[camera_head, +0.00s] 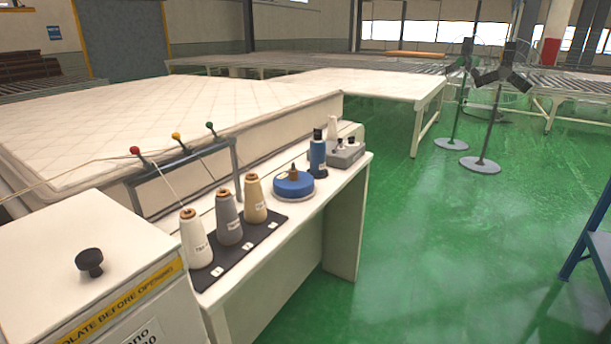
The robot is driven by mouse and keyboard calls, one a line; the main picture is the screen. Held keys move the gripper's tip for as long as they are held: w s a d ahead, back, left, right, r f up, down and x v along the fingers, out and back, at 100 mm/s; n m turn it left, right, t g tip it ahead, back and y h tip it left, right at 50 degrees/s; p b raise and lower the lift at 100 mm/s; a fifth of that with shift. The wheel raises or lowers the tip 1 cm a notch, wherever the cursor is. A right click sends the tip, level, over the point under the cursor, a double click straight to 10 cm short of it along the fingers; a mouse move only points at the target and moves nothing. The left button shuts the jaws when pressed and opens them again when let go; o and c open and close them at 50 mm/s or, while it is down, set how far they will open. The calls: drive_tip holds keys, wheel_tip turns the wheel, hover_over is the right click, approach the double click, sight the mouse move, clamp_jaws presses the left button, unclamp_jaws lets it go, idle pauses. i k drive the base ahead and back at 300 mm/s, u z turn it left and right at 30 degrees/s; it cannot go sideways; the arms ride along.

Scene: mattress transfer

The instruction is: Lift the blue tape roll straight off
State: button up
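A blue tape roll (294,187) lies flat on the white table in the head view, right of the thread cones. A small brown piece stands up from its middle. I cannot tell whether that piece is part of the roll or a separate post. My gripper is not in view.
Thread cones in white (195,240), grey (229,218) and cream (255,200) stand on a black mat (222,273). A dark blue bottle (318,157) and a grey knobbed box (345,156) stand behind the roll. A thread rack (186,155) rises behind the cones. Green floor (430,260) is open rightward.

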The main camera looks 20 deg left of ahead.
sight(296, 183)
drive_tip(key=u, duration=0.3)
drive_tip(key=i, duration=1.25)
drive_tip(key=u, duration=0.65)
drive_tip(key=i, duration=0.6)
drive_tip(key=u, duration=0.3)
